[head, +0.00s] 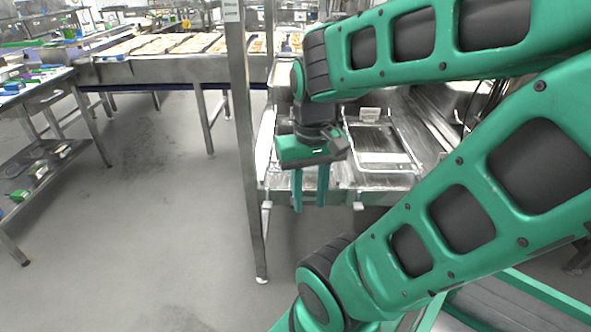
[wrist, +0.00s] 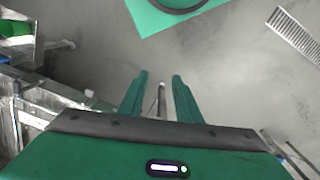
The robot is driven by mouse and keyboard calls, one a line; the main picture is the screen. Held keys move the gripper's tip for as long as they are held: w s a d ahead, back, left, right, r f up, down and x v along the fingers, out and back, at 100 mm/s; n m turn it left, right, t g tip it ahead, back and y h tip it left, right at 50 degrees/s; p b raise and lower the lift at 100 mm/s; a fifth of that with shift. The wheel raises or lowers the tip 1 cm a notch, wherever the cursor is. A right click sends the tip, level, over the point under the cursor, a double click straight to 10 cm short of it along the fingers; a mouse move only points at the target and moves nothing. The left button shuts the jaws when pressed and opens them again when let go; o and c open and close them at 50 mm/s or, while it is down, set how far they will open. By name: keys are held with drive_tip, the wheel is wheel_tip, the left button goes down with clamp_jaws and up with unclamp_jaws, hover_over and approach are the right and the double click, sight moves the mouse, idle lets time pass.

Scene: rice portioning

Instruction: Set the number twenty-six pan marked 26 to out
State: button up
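My gripper (head: 310,190) hangs pointing down at the front edge of a steel counter in the head view. Its two green fingers are apart with nothing held between them. In the wrist view my gripper (wrist: 160,92) is above the grey floor, and a thin metal post shows beyond the gap between the fingers. A shallow metal pan or tray (head: 398,158) lies on the counter, right of my gripper. A small pale label stands at its back, too small to read. I cannot make out a pan marked 26; my arm hides much of the counter.
An upright steel post (head: 246,150) stands left of my gripper. A long table (head: 180,70) with several food trays is at the back. A two-level metal table (head: 45,125) with small items stands at the left. The floor (head: 150,230) between is clear.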

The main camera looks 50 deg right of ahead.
drive_tip(key=w+d+f+n+h, duration=0.2)
drive_tip(key=w+d+f+h, duration=0.45)
drive_tip(key=w, duration=0.25)
drive_tip(key=w+d+f+n+g+h, duration=0.1)
drive_tip(key=w+d+f+n+h, duration=0.2)
drive_tip(key=w+d+f+h, duration=0.35)
drive_tip(key=w+d+f+n+h, duration=0.2)
drive_tip(key=w+d+f+h, duration=0.4)
drive_tip(key=w, duration=0.6)
drive_tip(key=d, duration=0.3)
drive_tip(key=d+f+y, duration=0.1)
drive_tip(key=d, duration=0.2)
drive_tip(key=d+f+y, duration=0.1)
drive_tip(key=d, duration=0.2)
drive_tip(key=shift+s+d+f, duration=0.15)
drive_tip(key=shift+s+f, duration=0.05)
drive_tip(key=shift+s, duration=0.15)
drive_tip(key=shift+f, duration=0.1)
clamp_jaws()
